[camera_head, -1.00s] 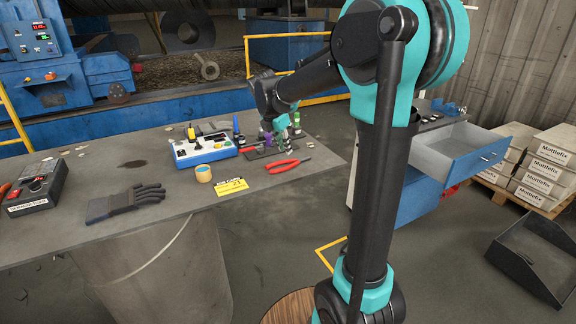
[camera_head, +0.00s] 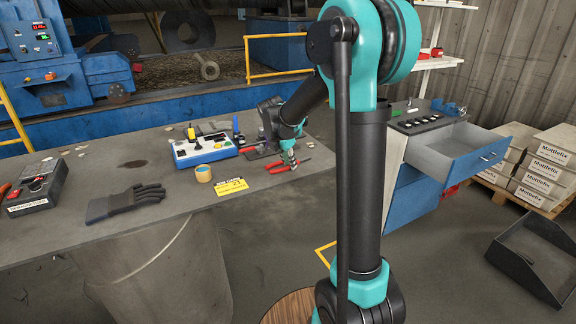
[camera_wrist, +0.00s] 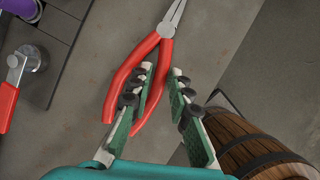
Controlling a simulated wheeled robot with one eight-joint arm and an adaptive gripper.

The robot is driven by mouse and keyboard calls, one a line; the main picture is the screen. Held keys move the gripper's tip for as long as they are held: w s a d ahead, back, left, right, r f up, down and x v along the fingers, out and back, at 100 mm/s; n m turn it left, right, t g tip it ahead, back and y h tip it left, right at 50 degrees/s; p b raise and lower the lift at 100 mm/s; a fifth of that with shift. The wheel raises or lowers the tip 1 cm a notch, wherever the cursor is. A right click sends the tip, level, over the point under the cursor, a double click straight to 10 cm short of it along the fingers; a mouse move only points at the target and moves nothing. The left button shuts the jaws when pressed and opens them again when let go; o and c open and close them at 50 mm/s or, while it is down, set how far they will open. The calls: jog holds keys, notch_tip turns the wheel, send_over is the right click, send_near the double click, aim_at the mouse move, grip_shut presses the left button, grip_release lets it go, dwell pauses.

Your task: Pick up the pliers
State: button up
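Red-handled pliers (camera_head: 284,166) lie on the grey table (camera_head: 75,225) near its right end. In the wrist view the pliers (camera_wrist: 151,62) have their metal jaws at the top and their red handles spread downward. My gripper (camera_head: 289,162) is over the pliers in the head view and covers part of them. In the wrist view my gripper (camera_wrist: 161,72) is open. Its left finger overlaps the handles and its right finger is to the right of them. The height of the fingertips above the table is hard to tell.
A blue and white control box (camera_head: 203,151), a small round container (camera_head: 203,174), a yellow card (camera_head: 232,187) and a dark glove (camera_head: 126,201) are left of the pliers. A red-handled lever (camera_wrist: 12,90) on a dark plate shows left in the wrist view. A barrel (camera_wrist: 250,150) is below right.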

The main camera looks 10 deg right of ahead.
grip_shut()
jog(key=shift+r, duration=0.1)
notch_tip(320, 180, up, 20)
dwell(0.6)
